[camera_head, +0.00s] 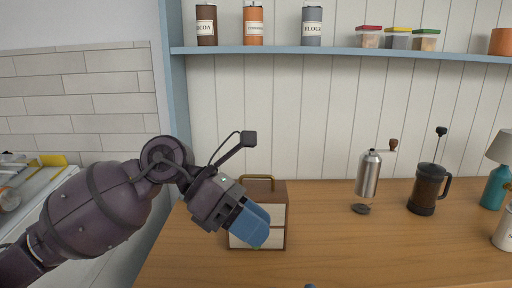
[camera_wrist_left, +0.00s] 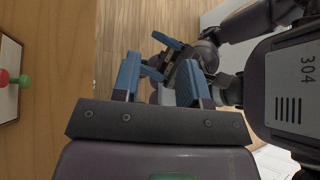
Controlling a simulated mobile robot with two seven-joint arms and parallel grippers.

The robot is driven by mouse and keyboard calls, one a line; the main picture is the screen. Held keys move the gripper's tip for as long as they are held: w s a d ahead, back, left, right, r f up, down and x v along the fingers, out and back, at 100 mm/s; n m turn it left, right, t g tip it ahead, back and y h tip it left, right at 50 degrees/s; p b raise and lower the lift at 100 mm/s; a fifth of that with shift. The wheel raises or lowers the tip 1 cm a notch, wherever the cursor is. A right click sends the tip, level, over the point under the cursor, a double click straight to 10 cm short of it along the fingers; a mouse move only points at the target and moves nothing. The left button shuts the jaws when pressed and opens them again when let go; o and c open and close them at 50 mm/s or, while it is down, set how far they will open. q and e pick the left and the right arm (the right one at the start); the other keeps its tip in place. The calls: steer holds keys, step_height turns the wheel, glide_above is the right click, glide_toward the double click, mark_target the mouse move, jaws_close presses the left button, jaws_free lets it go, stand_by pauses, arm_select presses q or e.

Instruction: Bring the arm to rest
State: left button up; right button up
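My left arm comes in from the left in the head view. Its gripper (camera_head: 252,226) hangs over the counter in front of a small wooden box and hides part of the box's front. In the left wrist view the two blue fingers of my left gripper (camera_wrist_left: 158,82) stand apart with nothing held between them. My right gripper (camera_wrist_left: 158,58) shows beyond them in that view, its blue fingers apart and no object seen between them. In the head view only a small blue tip shows at the bottom edge.
The wooden box (camera_head: 277,190) has a brass handle and cream fronts. A hand grinder (camera_head: 368,175), a French press (camera_head: 426,188) and a teal lamp (camera_head: 494,188) stand to the right. A shelf (camera_head: 340,51) with canisters runs above. The counter's (camera_head: 350,250) front middle is clear.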

arm_select(q)
steer(key=s+a+f+m+t+y+p, duration=0.1)
steer(key=a+f+m+t+y+p, duration=0.1)
steer(key=a+f+m+t, duration=1.1)
steer(key=s+a+f+m+t+y+p, duration=0.15)
steer(key=a+f+m+t, duration=0.45)
steer(key=m, duration=1.3)
steer(key=s+a+f+n+g+y, duration=0.1)
steer(key=s+a+f+n+y, duration=0.1)
steer(key=s+f+n, duration=0.2)
steer(key=s+a+f+n+g+y+p, duration=0.1)
steer(key=s+a+f+n+g+y, duration=0.1)
steer(key=s+f, duration=0.6)
steer(key=s+a+f+n+g+y, duration=0.1)
steer(key=s+a+f+n+y, duration=0.2)
steer(key=s+a+f+n, duration=0.1)
step_height(320, 180, down, 3)
steer(key=shift+s+r+n+y, duration=0.1)
steer(key=shift+s+n+y, duration=0.25)
steer(key=shift+s+n, duration=0.6)
arm_select(e)
steer(key=s+d+f+n+g+y, duration=0.1)
steer(key=s+d+f+n+g, duration=0.4)
steer(key=n, duration=1.1)
steer(key=s+d+f+n+g+y, duration=0.2)
steer(key=s+d+f+n+g, duration=0.3)
steer(key=s+d+f+n, duration=0.5)
steer(key=d+f+n, duration=0.7)
steer(key=f, duration=0.5)
steer(key=shift+s, duration=0.35)
